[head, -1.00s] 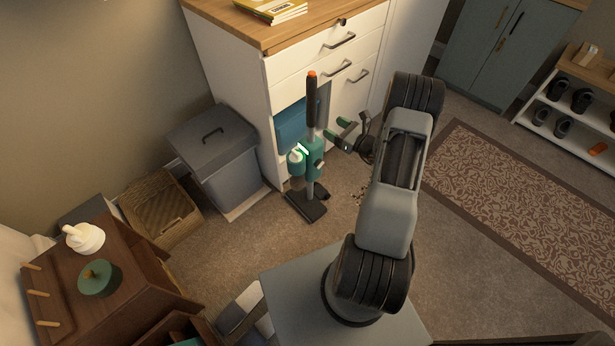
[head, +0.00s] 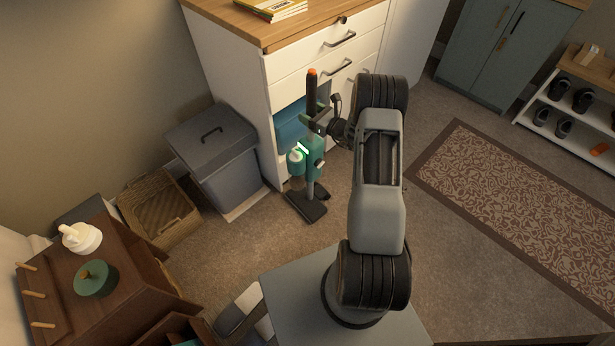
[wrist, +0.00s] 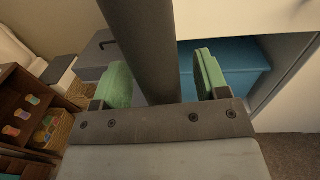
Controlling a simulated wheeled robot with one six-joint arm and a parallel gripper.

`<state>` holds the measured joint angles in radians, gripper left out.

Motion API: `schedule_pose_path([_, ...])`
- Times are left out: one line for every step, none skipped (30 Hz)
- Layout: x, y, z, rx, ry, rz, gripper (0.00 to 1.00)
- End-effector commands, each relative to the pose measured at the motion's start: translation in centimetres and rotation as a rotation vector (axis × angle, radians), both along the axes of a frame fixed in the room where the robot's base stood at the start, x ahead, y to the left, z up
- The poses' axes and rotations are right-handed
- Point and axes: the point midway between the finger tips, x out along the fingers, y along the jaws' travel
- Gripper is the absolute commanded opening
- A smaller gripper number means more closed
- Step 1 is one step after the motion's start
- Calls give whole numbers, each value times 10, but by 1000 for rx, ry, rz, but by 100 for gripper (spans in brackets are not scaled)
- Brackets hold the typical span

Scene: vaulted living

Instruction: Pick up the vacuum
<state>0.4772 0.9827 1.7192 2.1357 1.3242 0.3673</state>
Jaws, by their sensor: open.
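The vacuum (head: 312,150) stands upright on the carpet in front of the white drawer cabinet. It has a dark handle with an orange tip, a teal body and a flat dark floor head. My gripper (head: 317,119) is at the upper part of its stick. In the wrist view, the dark stick (wrist: 143,40) runs between the two green finger pads of my gripper (wrist: 160,80). A gap shows between the stick and the right pad. The left pad is closer to the stick, and I cannot tell whether they touch.
The white drawer cabinet (head: 228,85) stands right behind the vacuum, with a blue bin (head: 288,128) in its open lower space. A grey lidded bin (head: 220,160) and a wicker basket (head: 160,212) are to the left. Carpet is clear toward the patterned rug (head: 520,205).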

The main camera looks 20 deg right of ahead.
Motion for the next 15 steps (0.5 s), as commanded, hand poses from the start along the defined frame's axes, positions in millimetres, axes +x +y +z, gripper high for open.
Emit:
schedule_pose_path([1,0,0,0,0,0,68])
schedule_pose_path([1,1,0,0,0,0,68])
schedule_pose_path([1,0,0,1,0,-1,68])
schedule_pose_path([1,0,0,1,0,-1,68])
schedule_pose_path([1,0,0,1,0,-1,68])
schedule_pose_path([1,0,0,1,0,0,68])
schedule_pose_path([1,0,0,1,0,0,67])
schedule_pose_path([1,0,0,1,0,0,64])
schedule_pose_path([1,0,0,1,0,0,60])
schedule_pose_path([1,0,0,1,0,0,57])
schedule_pose_path([1,0,0,1,0,0,54])
schedule_pose_path([1,0,0,1,0,0,50])
schedule_pose_path([1,0,0,1,0,0,48])
schedule_pose_path([1,0,0,1,0,0,45])
schedule_pose_path([1,0,0,1,0,0,41])
